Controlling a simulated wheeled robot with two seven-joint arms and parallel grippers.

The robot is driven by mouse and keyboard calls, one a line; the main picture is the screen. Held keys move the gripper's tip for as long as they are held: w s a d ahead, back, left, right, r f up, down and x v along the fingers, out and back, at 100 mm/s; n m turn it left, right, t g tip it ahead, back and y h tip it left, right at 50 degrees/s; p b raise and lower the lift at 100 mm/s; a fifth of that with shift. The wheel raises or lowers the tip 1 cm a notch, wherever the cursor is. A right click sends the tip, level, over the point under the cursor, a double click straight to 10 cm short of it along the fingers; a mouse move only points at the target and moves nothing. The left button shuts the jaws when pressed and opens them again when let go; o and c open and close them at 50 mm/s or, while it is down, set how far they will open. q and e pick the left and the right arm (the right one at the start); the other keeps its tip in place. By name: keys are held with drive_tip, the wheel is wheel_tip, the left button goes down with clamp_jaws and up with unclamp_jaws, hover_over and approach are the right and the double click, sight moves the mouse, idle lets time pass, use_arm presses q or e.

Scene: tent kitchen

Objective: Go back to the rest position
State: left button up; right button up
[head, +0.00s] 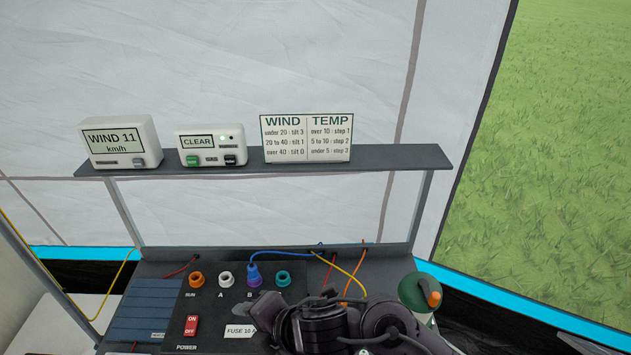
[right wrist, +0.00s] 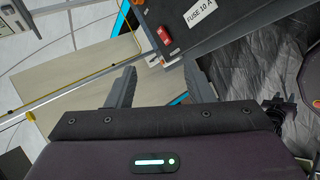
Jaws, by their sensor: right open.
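My right gripper (head: 264,308) is low in the head view, in front of the control panel (head: 215,285), and hides part of it. In the right wrist view its two fingers (right wrist: 160,72) stand wide apart with nothing between them. The red power switch (head: 190,325) and the fuse label (head: 240,331) are just left of the gripper in the head view. They also show at the top of the right wrist view, beyond the fingers. My left gripper is not in view.
A green bottle (head: 414,291) stands right, close to my arm.

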drive_tip(key=w+d+m+t+h, duration=0.15)
drive_tip(key=d+m+h, duration=0.25)
drive_tip(key=d+m, duration=1.1)
drive_tip(key=s+d+f+m+g+h, duration=0.2)
drive_tip(key=s+d+f+m, duration=0.1)
drive_tip(key=s+d+m, duration=0.4)
drive_tip(key=s+d+f+m+g+h, duration=0.25)
drive_tip(key=s+d+m, duration=0.2)
drive_tip(key=d, duration=0.45)
wheel_tip(320, 180, down, 38)
drive_tip(key=s+b, duration=0.2)
drive_tip(key=b, duration=0.4)
drive_tip(key=s+d+f+g+b, duration=0.1)
drive_tip(key=s+d+f+b, duration=0.2)
drive_tip(key=s+f, duration=1.6)
drive_tip(key=shift+f+b, duration=0.45)
drive_tip(key=shift+f, duration=0.35)
